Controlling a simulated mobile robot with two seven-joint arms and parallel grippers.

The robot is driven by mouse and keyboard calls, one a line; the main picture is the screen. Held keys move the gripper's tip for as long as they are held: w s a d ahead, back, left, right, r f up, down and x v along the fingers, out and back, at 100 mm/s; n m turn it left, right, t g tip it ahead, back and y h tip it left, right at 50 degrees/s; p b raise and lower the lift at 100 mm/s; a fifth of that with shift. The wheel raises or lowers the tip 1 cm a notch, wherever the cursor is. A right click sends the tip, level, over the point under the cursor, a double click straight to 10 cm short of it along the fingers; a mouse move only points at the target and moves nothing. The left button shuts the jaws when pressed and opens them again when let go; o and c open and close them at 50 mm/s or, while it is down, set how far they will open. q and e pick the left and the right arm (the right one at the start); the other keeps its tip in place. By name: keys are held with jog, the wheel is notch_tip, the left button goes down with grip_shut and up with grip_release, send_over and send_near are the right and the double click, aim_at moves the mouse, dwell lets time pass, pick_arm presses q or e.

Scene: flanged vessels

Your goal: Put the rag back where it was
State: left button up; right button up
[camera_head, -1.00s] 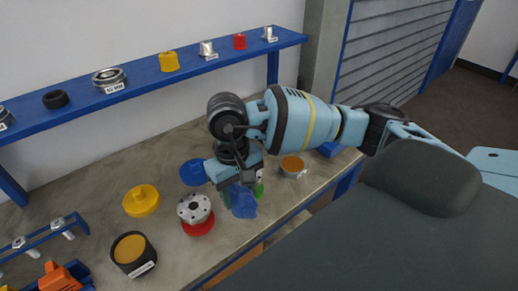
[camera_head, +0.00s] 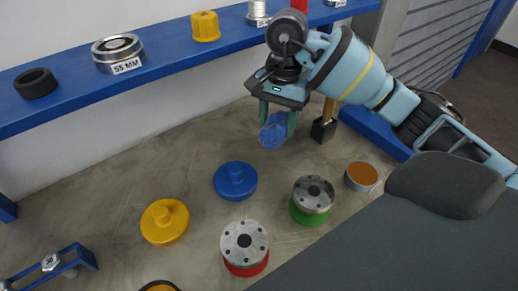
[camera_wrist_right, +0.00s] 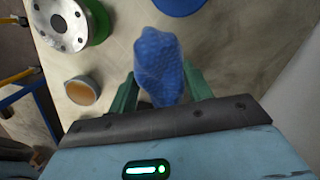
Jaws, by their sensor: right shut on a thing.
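The blue rag (camera_head: 272,134) hangs between the green fingers of my right gripper (camera_head: 278,116), above the rear of the bench. The rag also shows in the right wrist view (camera_wrist_right: 159,66), bunched between the fingertips of my right gripper (camera_wrist_right: 160,82). The fingers are shut on it. In the head view the rag appears just clear of the bench, but I cannot tell if its lower edge touches. My left gripper is out of view.
A blue flanged cap (camera_head: 235,180), a yellow one (camera_head: 165,221), a metal flange on green (camera_head: 313,196) and one on red (camera_head: 244,246) stand in front. An orange-topped cup (camera_head: 361,176) and a black holder (camera_head: 323,129) are to the right. A blue shelf (camera_head: 165,70) runs behind.

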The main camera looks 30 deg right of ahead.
jog(key=shift+w+d, duration=0.15)
jog(key=shift+w, duration=0.2)
jog(key=shift+r, duration=0.15)
jog(key=shift+s, duration=0.15)
send_over(274, 160)
jog(key=f, duration=0.5)
jog(key=shift+d+f, duration=0.1)
jog(key=shift+d, duration=0.1)
jog(key=shift+f, duration=0.6)
notch_tip(274, 160, down, 4)
jog(key=shift+r, duration=0.25)
jog(key=shift+f, duration=0.15)
jog(key=o, duration=1)
jog(key=shift+c, duration=0.2)
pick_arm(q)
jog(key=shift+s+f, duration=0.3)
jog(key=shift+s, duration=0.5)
